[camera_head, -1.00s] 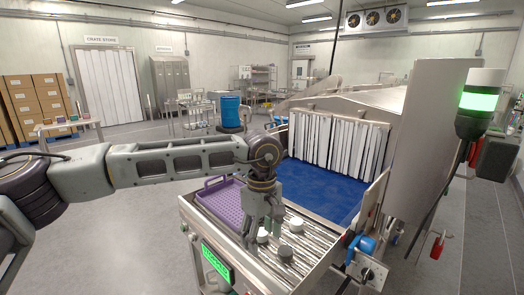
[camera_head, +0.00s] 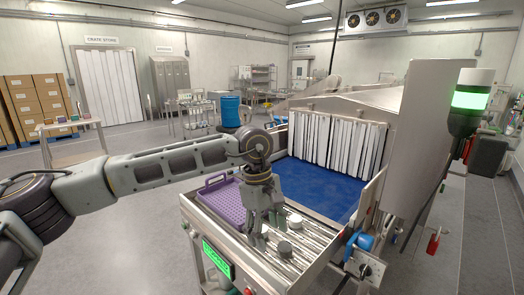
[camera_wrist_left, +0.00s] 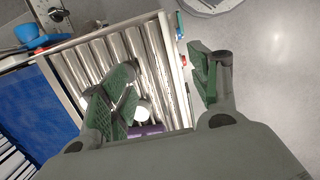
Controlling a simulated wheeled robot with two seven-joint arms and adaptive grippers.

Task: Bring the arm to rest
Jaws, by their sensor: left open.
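My left arm comes in from the left, and its gripper (camera_head: 266,236) points down over the roller section (camera_head: 318,236) at the front of the conveyor. It is open. In the left wrist view its two green-padded fingers (camera_wrist_left: 165,78) stand wide apart, one over the rollers and the other over the floor beyond the frame edge. I cannot tell whether the fingers touch anything. My right gripper is not seen.
A purple tray (camera_head: 222,201) lies left of the gripper. A blue belt (camera_head: 322,187) leads to a strip curtain (camera_head: 338,140) at the tunnel mouth.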

